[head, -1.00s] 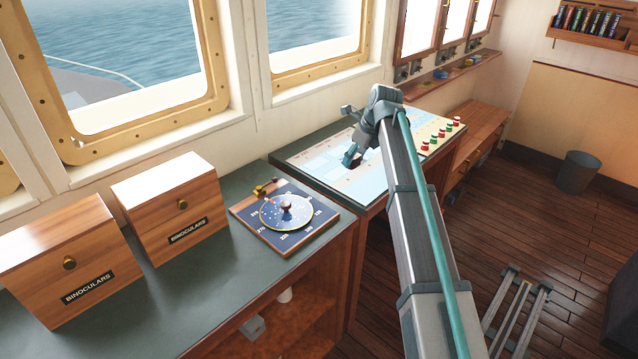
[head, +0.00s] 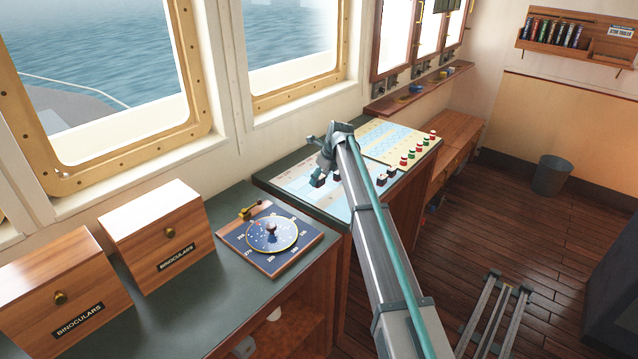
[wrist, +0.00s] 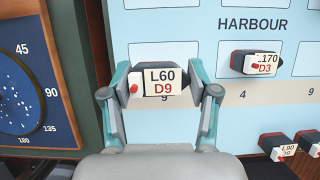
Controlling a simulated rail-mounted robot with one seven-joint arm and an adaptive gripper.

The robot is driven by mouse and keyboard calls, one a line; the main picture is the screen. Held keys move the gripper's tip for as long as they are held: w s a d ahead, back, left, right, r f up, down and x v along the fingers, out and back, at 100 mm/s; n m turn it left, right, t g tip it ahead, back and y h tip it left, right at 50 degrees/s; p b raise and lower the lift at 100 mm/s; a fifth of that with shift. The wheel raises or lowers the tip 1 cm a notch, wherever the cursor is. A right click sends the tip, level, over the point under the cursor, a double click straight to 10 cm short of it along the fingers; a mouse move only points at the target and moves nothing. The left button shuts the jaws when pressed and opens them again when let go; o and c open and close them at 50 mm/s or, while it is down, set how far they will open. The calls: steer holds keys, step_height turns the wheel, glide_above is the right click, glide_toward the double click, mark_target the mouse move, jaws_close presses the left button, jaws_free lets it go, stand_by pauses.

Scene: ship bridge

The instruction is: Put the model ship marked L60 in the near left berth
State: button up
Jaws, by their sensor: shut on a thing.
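The model ship marked L60 (wrist: 160,78) has a dark hull, a red spot and a white label that also reads D9. My gripper (wrist: 163,88) is shut on it, one finger at each end. In the wrist view the ship is in front of the light blue HARBOUR board (wrist: 205,130), over a pale berth box above the numeral 9. I cannot tell whether it touches the board. In the head view my gripper (head: 318,178) is over the left part of the chart table (head: 292,178); the held ship is not clear there.
Another ship marked L170 (wrist: 262,63) lies at berth 4 to the right. Ships lie at the board's lower edge, one marked L90 (wrist: 278,147). A compass-like dial board (head: 270,238) is on the left counter. Red and green pieces (head: 418,150) stand farther right.

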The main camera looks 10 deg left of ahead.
mark_target(319, 192)
steer(key=shift+w+a+f+p, duration=0.2)
steer(key=shift+w+f+p, duration=0.25)
steer(key=shift+f, duration=0.25)
steer(key=shift+s+f+p, duration=0.1)
steer(key=shift+f+p, duration=0.5)
steer(key=shift+f, duration=0.8)
steer(key=shift+f, duration=0.15)
steer(key=o, duration=1)
steer(key=b+v, duration=0.3)
steer(key=v, duration=0.9)
steer(key=shift+r, duration=0.25)
